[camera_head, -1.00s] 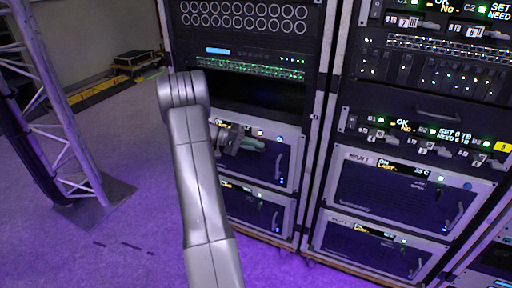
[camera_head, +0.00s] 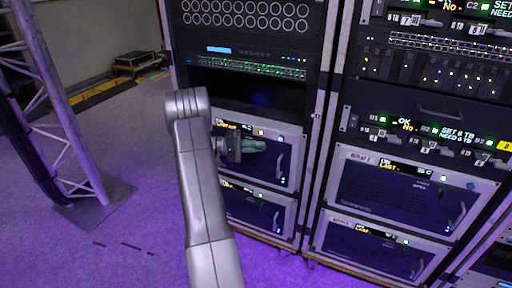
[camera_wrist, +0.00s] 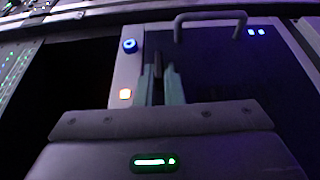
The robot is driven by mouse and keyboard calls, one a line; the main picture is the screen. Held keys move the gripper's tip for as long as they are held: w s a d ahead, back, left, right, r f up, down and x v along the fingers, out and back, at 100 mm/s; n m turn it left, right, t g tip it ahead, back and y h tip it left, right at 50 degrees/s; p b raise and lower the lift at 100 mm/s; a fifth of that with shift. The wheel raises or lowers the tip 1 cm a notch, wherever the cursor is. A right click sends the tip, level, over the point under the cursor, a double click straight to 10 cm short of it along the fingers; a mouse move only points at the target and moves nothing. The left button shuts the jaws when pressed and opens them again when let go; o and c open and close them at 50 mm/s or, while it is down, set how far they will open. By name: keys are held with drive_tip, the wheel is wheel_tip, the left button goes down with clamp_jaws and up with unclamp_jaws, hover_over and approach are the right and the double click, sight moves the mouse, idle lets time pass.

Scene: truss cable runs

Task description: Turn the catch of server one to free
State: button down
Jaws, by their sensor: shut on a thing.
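Server one is likely the upper unit (camera_head: 262,176) with a pale frame and dark front in the left rack; its name is too small to read. My gripper (camera_head: 242,147) is at the upper part of this front, below the lit display. In the wrist view my gripper (camera_wrist: 160,72) has its two pale green fingers shut on a thin dark bar, which looks like the catch (camera_wrist: 157,64). The bar points along the fingers in that view. Its base and any markings around it are hidden or too dark to read.
A bar handle (camera_wrist: 210,20) stands out from the front. A similar unit (camera_head: 255,207) sits below. A second rack (camera_head: 395,190) stands at right, a truss (camera_head: 70,120) at left.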

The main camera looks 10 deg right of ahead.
drive_tip(key=c, duration=1.6)
unclamp_jaws()
drive_tip(key=shift+o, duration=0.2)
drive_tip(key=p+v, duration=0.2)
drive_tip(key=v, duration=1.1)
drive_tip(key=shift+a, duration=0.4)
drive_tip(key=shift+d, duration=0.1)
drive_tip(key=b+x, duration=0.2)
drive_tip(key=x, duration=1.1)
drive_tip(key=shift+d, duration=0.35)
